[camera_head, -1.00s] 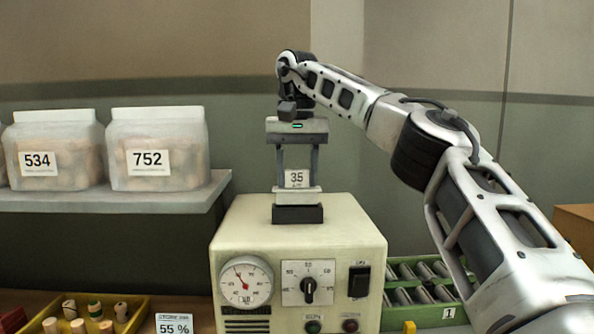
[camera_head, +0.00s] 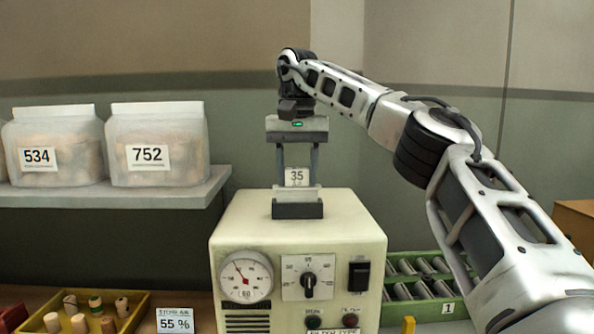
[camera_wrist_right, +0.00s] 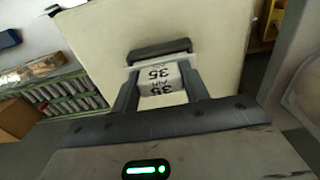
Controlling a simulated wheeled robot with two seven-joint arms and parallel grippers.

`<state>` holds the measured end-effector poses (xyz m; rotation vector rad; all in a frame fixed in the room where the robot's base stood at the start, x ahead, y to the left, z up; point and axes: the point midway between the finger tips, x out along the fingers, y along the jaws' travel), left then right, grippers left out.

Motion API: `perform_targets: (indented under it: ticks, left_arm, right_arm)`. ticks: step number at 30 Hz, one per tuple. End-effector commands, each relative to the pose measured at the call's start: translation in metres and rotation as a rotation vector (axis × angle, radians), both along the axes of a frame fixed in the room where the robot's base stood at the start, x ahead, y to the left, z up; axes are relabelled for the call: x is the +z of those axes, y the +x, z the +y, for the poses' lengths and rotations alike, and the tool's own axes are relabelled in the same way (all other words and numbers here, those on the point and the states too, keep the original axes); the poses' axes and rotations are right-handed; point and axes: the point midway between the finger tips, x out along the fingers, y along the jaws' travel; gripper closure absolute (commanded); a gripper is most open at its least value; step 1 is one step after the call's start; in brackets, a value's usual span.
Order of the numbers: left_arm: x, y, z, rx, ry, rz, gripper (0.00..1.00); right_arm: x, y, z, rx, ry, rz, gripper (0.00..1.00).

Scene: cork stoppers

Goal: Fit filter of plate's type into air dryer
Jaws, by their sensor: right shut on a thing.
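The cream air dryer (camera_head: 345,222) stands in the middle of the head view, with a dark socket (camera_head: 297,211) on its top. My right gripper (camera_head: 297,172) points down above it, shut on a pale filter (camera_head: 297,178) labelled 35. The filter's lower end is right at the socket; I cannot tell how deep it sits. The right wrist view shows the filter (camera_wrist_right: 161,82) between both fingers, in front of the dark socket (camera_wrist_right: 160,50). A plate (camera_head: 334,331) reading "FILTER TYPE" is cut off at the bottom of the head view. My left gripper is not in view.
A shelf (camera_head: 120,199) at left holds bags of corks marked 534 (camera_head: 52,148) and 752 (camera_head: 157,146). A yellow tray of stoppers (camera_head: 142,309) and a 55 % card (camera_head: 175,324) are below. A green rack (camera_head: 428,310) with dark cylinders, marked 1, is right of the dryer.

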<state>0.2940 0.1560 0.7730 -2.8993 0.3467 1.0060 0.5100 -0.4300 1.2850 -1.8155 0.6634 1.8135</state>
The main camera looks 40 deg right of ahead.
Motion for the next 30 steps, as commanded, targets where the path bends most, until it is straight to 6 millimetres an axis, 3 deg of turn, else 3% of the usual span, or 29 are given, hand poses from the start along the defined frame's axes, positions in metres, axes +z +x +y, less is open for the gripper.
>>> perform_targets:
  ticks: [30]
  left_arm:
    - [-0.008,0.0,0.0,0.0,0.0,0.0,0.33]
  right_arm:
    - [-0.016,0.0,0.0,0.0,0.0,0.0,0.77]
